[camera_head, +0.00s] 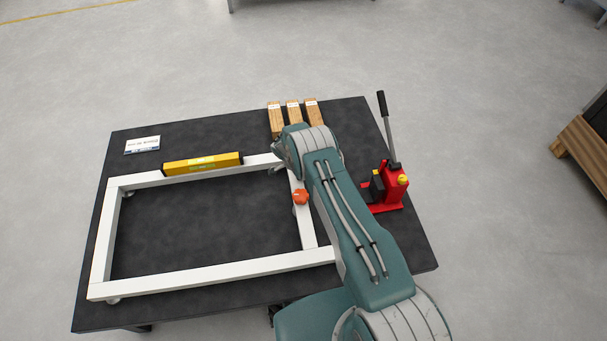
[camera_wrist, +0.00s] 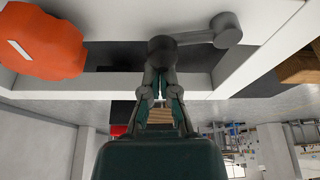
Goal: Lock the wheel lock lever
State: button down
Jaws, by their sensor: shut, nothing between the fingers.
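A grey lever-like part (camera_wrist: 195,38) with two rounded ends crosses the top of the wrist view, beside the white frame. I take it to be the wheel lock lever, though its label or lock position does not show. My gripper (camera_wrist: 160,76) is shut and empty, its tips right at the lever's darker round end; whether they touch it I cannot tell. An orange knob (camera_wrist: 42,40) is close by on the left. In the head view the knob (camera_head: 300,197) sits on the right part of the white frame (camera_head: 200,270), while my arm hides the gripper and lever.
The frame lies on a dark table (camera_head: 400,240). A yellow spirit level (camera_head: 203,164) rests on its back bar. Wooden blocks (camera_head: 276,122) stand at the back, a red jack (camera_head: 392,188) with an upright handle at the right, and a white card (camera_head: 142,145) at the back left.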

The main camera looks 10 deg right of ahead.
jog(key=shift+d, duration=0.1)
jog(key=d, duration=0.4)
jog(key=v, duration=1)
jog(key=shift+w, duration=0.2)
jog(key=shift+a, duration=0.15)
